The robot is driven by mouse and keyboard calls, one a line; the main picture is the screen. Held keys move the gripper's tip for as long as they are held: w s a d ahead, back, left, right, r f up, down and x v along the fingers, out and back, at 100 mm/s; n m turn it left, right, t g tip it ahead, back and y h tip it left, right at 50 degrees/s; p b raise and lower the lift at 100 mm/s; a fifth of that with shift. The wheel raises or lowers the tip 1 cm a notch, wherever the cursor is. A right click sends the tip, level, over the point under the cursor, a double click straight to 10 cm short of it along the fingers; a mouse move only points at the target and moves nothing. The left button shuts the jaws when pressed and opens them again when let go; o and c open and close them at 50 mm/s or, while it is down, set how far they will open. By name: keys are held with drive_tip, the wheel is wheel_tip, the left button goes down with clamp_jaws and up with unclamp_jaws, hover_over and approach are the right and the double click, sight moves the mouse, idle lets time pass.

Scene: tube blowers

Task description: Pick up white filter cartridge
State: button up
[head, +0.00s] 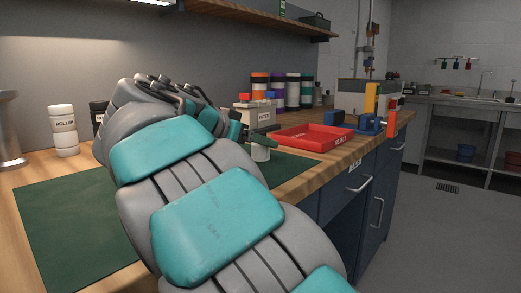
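A small white cylinder (261,153), which looks like the white filter cartridge, stands on the workbench near the green mat's far right edge, left of the red tray. My gripper (256,141) is just above it, at the cylinder's top. My arm crosses the middle of the view and hides much of the gripper. I cannot tell whether the fingers touch the cylinder or how far apart they are.
A red tray (312,137) lies close on the right, with blue and orange fixtures (370,123) beyond it. A labelled box (262,116) and several banded canisters (293,91) stand behind. A white labelled bottle (63,131) stands left. The green mat (68,215) is clear at left.

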clamp_jaws()
idle(0.4)
drive_tip(key=shift+r, duration=0.15)
